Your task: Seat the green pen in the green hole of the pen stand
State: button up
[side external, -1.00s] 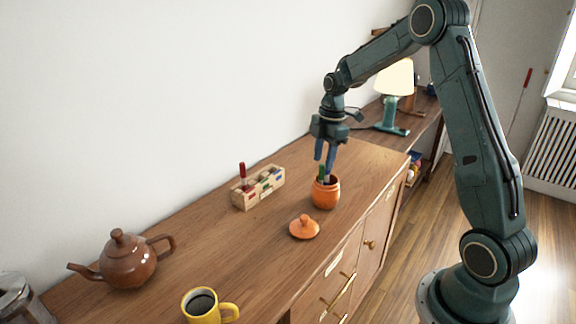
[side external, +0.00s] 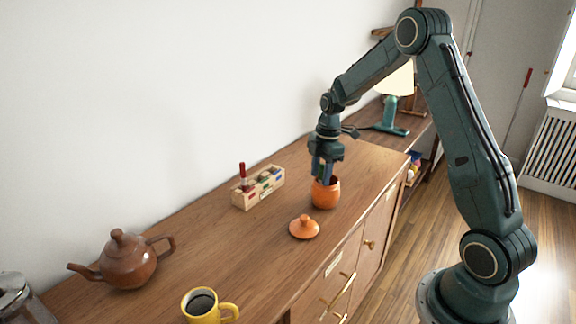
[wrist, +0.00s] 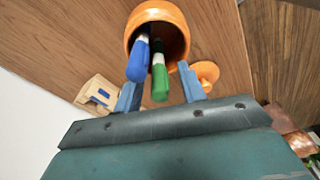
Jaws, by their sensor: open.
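The green pen (wrist: 160,80) stands leaning in the orange pot (side external: 326,195), beside a blue pen (wrist: 139,62). Both pens show in the wrist view, where the pot's rim (wrist: 181,22) is above them. My gripper (side external: 323,178) is open just over the pot's mouth. In the wrist view its two blue fingers (wrist: 160,88) are on either side of the pens; I cannot tell whether they touch either one. The wooden pen stand (side external: 259,188) is left of the pot, with a red pen (side external: 242,170) upright in it. Its green hole is too small to make out.
The pot's orange lid (side external: 304,227) lies in front of the pot. A brown teapot (side external: 127,260) and a yellow mug (side external: 207,306) are at the left end of the wooden cabinet top. A lamp (side external: 393,95) stands behind. The wood between stand and teapot is clear.

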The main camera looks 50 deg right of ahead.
grip_shut()
jog(key=shift+r, duration=0.2)
notch_tip(320, 180, up, 20)
jog(key=shift+f, duration=0.15)
dwell(0.7)
dwell(0.5)
